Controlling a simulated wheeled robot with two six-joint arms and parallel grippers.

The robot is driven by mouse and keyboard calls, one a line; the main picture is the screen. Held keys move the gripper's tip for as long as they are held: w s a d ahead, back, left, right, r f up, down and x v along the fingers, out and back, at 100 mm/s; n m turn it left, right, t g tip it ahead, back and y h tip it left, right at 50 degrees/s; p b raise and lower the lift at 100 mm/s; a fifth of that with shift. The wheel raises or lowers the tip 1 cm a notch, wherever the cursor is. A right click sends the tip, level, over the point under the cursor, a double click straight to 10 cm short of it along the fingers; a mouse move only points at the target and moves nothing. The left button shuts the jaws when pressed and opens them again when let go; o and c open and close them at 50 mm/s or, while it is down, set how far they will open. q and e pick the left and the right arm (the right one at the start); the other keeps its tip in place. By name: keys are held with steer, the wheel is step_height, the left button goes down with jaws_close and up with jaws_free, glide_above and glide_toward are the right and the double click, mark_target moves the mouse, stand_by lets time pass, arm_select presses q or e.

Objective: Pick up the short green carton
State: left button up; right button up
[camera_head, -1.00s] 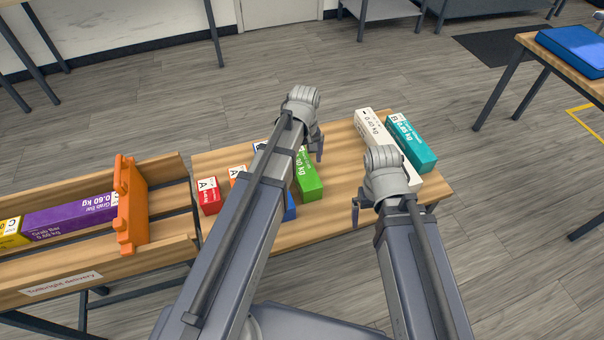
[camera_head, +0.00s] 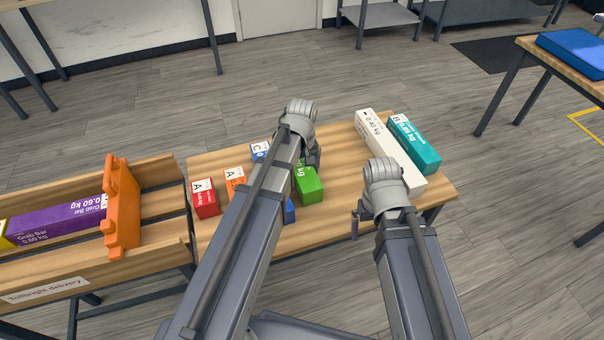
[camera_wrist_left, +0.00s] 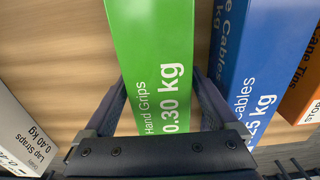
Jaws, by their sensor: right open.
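The short green carton (camera_head: 311,190) lies on the wooden table, partly hidden by my left arm in the head view. In the left wrist view the green carton (camera_wrist_left: 155,60) reads "Hand Grips 0.30 kg". My left gripper (camera_head: 313,163) is low over it. In the left wrist view the fingers of my left gripper (camera_wrist_left: 160,92) stand on both sides of the carton, close to its edges. Whether they press on it I cannot tell. My right gripper (camera_head: 358,220) is open and empty over the table's front right part.
A blue carton (camera_wrist_left: 232,60) lies close beside the green one. Red (camera_head: 205,199) and orange (camera_head: 235,182) cartons are to the left. White (camera_head: 385,145) and teal (camera_head: 414,145) cartons lie at the right. A wooden rack (camera_head: 60,281) with an orange divider (camera_head: 122,210) adjoins the table.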

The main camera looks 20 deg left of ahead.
mark_target(302, 166)
arm_select(q)
jaws_close()
stand_by(0.5)
step_height(302, 166, up, 10)
steer(key=p, duration=1)
steer(key=shift+r, duration=0.15)
